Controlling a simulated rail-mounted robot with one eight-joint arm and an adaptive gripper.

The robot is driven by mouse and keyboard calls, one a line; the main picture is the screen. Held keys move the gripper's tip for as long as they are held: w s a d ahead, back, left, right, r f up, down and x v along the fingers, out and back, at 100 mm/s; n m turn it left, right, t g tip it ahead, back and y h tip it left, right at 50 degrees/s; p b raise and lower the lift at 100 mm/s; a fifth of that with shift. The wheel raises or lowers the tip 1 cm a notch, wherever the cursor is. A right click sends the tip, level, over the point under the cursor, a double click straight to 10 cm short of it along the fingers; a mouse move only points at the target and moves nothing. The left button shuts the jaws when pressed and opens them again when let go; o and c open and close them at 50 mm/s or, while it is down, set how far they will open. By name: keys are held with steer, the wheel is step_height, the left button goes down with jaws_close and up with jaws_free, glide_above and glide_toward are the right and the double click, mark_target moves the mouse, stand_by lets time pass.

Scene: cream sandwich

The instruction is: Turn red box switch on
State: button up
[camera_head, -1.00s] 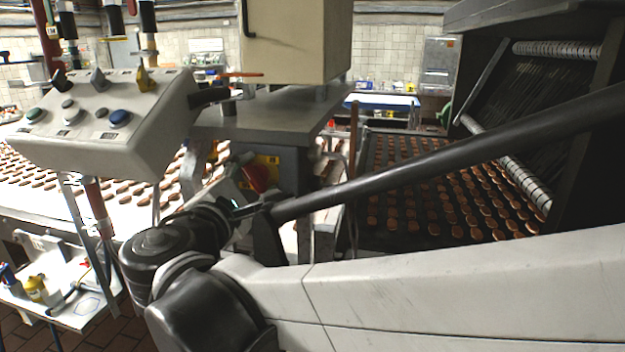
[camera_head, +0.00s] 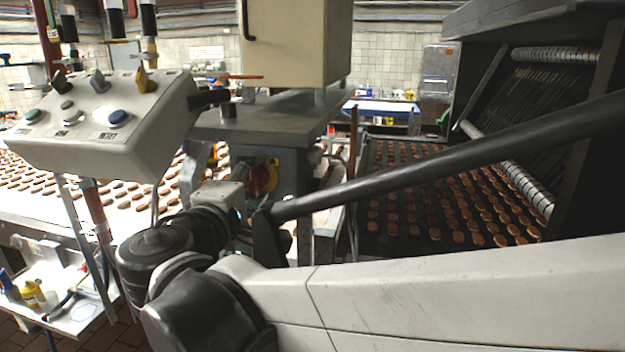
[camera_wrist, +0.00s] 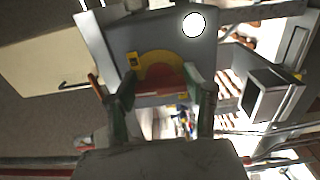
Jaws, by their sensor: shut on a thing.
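The red switch (camera_wrist: 166,78) sits on a yellow round plate (camera_wrist: 160,59) on the face of a grey box (camera_wrist: 195,52), in the wrist view. My gripper (camera_wrist: 165,95) is shut on the red switch, with one finger on each side of it; the exact contact is hard to make out. In the head view the red switch (camera_head: 272,175) is partly visible beside a yellow patch on the dark box (camera_head: 292,166) under a machine table. My wrist and arm hide much of the gripper there.
A control panel (camera_head: 140,130) with knobs and buttons stands at left, close to my arm. A metal table (camera_head: 255,125) carrying a cream cabinet (camera_head: 295,45) overhangs the switch. Conveyors with brown biscuits lie at left and right (camera_head: 400,210).

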stand_by(0.3)
steer(key=o, duration=1.2)
steer(key=shift+v, duration=3.75)
